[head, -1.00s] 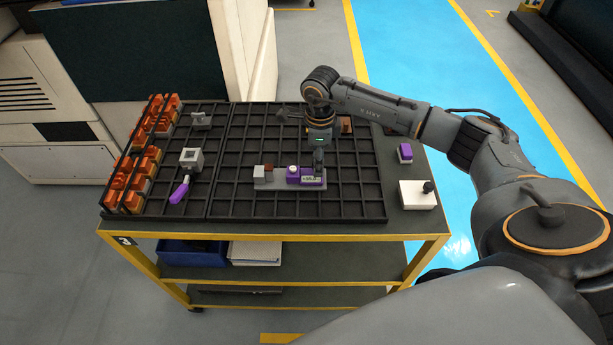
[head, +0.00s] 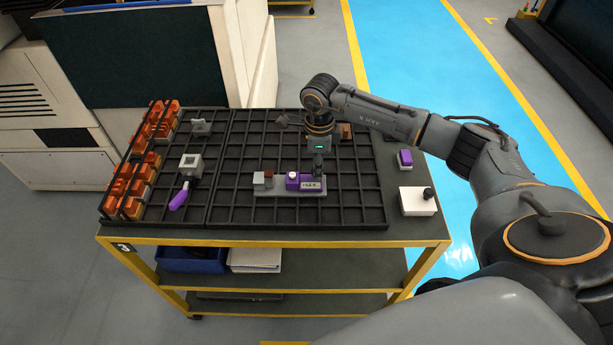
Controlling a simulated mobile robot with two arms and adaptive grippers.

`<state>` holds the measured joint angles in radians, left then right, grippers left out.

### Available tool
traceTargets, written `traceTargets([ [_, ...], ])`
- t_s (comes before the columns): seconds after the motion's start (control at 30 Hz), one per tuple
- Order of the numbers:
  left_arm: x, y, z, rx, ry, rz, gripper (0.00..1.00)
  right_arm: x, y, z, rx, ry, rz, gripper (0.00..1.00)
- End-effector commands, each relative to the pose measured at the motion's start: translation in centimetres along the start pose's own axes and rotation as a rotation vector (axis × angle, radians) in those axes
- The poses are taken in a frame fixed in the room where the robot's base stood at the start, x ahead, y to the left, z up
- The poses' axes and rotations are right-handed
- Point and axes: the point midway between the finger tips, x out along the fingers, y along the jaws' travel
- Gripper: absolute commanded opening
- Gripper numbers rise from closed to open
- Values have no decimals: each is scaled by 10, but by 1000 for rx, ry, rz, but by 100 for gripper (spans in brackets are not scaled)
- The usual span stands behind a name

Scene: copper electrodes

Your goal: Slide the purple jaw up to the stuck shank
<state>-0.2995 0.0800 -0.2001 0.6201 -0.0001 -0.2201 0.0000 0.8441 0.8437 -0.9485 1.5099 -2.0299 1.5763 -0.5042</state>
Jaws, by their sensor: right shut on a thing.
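A small vise with a grey base (head: 285,193) lies on the black grid tray. At its left end stands a light grey fixed block (head: 258,180). A small reddish-brown shank (head: 268,176) stands against that block's right side. The purple jaw (head: 305,184), with a white knob and a pale label, sits on the base to the right. A narrow gap shows between shank and jaw. My right gripper (head: 318,173) points down at the jaw's right part and is shut on it; its fingertips are small and partly hard to see. My left gripper is out of view.
The grid tray (head: 240,219) covers most of the trolley top. Orange pieces (head: 125,190) fill a rack at left. A grey holder (head: 190,164) and a purple-handled tool (head: 179,198) lie left of the vise. A white box (head: 418,201) and purple block (head: 404,158) stand at right.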

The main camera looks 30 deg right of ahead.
Motion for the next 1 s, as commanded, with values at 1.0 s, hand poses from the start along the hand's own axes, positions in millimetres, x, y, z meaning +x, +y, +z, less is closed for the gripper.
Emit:
traceTargets([
  [1.0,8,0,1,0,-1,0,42,1,1,22,-2,-1,2,10],
])
